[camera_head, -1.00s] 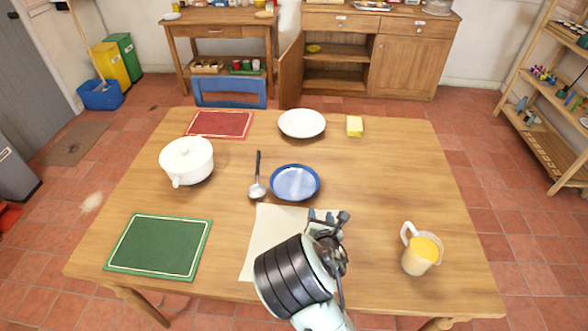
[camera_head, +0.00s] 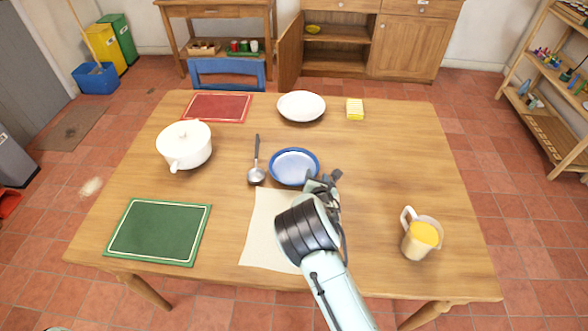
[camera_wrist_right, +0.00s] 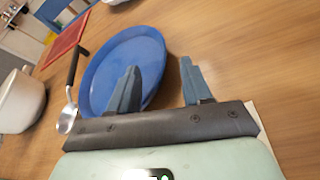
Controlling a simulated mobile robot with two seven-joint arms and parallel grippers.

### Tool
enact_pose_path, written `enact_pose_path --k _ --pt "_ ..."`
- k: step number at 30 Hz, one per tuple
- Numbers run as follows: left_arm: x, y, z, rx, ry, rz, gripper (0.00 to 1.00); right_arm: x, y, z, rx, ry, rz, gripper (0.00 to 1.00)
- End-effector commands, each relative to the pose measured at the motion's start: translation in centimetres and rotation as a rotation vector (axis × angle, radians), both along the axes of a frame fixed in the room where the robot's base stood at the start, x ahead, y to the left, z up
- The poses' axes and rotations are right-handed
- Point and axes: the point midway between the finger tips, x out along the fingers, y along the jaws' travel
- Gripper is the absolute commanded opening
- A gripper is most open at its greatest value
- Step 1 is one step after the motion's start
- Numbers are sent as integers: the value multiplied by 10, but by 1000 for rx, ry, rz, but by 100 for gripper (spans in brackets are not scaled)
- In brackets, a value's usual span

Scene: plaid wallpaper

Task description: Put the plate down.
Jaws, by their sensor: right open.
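A blue plate (camera_head: 292,166) with a darker rim lies on the wooden table, right of a ladle. My right gripper (camera_head: 323,181) is open at the plate's near right edge. In the right wrist view the plate (camera_wrist_right: 112,62) shows ahead of the open jaws (camera_wrist_right: 160,66). One finger overlaps the plate's rim in that picture and the other is over bare table beside it. I cannot tell whether a finger touches the rim. My left gripper is not in view.
The table's right middle is clear.

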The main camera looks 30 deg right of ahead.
Motion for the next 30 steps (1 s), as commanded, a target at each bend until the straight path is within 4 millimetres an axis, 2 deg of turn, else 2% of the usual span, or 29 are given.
enact_pose_path --k 6,15,17,18,20,30 --pt "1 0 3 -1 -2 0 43 24 -13 -8 -1 1 -1 49" --pt "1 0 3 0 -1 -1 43 28 -14 -9 -1 0 0 49" --pt "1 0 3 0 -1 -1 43 28 -14 -9 -1 0 0 33" --pt "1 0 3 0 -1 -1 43 28 -14 -9 -1 0 0 20" --pt "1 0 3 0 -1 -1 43 28 -14 -9 0 1 1 0" --pt "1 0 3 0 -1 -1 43 27 -13 -11 0 4 1 0"
